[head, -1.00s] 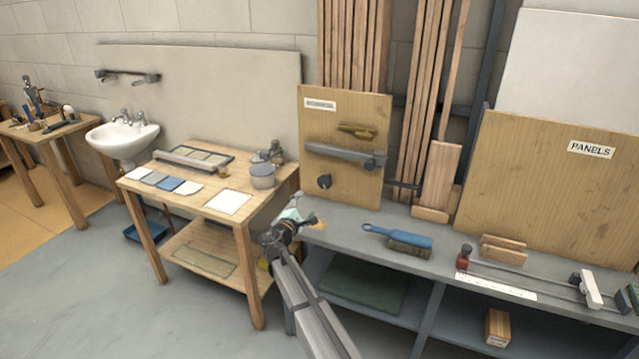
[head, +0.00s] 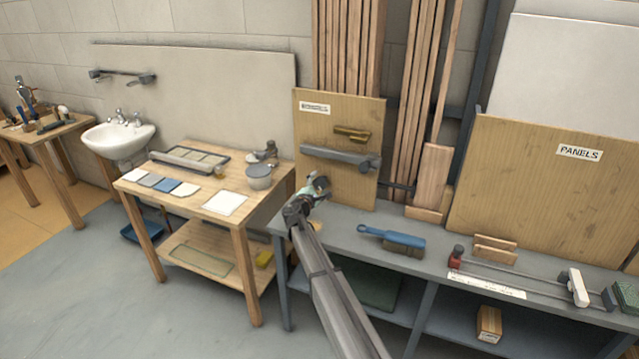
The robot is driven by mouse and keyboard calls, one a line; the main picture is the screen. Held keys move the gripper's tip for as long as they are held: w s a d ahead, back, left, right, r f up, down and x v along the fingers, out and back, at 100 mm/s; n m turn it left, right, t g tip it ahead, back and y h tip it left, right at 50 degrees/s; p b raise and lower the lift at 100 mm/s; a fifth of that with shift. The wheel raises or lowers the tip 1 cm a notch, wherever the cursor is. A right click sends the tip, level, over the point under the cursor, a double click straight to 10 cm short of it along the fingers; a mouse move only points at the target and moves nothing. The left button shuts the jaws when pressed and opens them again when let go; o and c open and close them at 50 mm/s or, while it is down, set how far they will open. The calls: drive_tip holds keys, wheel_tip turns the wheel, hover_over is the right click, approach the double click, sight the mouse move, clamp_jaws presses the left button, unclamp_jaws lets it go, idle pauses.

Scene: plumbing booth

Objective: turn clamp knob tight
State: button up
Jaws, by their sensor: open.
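An upright wooden board (head: 365,190) stands at the back of the grey bench and carries a grey bar fitting (head: 335,157) and a small brass piece (head: 352,134). My gripper (head: 320,185) is in front of the board's lower left part, open, with nothing seen between its fingers. The dark round knob low on the board is hidden behind my gripper or hard to tell from it. I cannot tell whether they touch. A bar clamp (head: 515,273) lies on the bench at the right, with a red end (head: 456,256) and a pale jaw (head: 578,288), well apart from my gripper.
A blue-handled brush (head: 395,238) lies on the bench (head: 345,226) right of my gripper. A wooden table (head: 180,207) with sample tiles and a pot (head: 258,177) stands to the left. A panel rack (head: 545,200) and upright planks (head: 345,50) are behind the bench.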

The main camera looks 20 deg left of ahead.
drive_tip(key=shift+w, duration=0.25)
drive_tip(key=c, duration=1.2)
drive_tip(key=b, duration=0.3)
drive_tip(key=shift+f+m, duration=0.15)
drive_tip(key=shift+m, duration=0.15)
drive_tip(key=shift+r, duration=0.2)
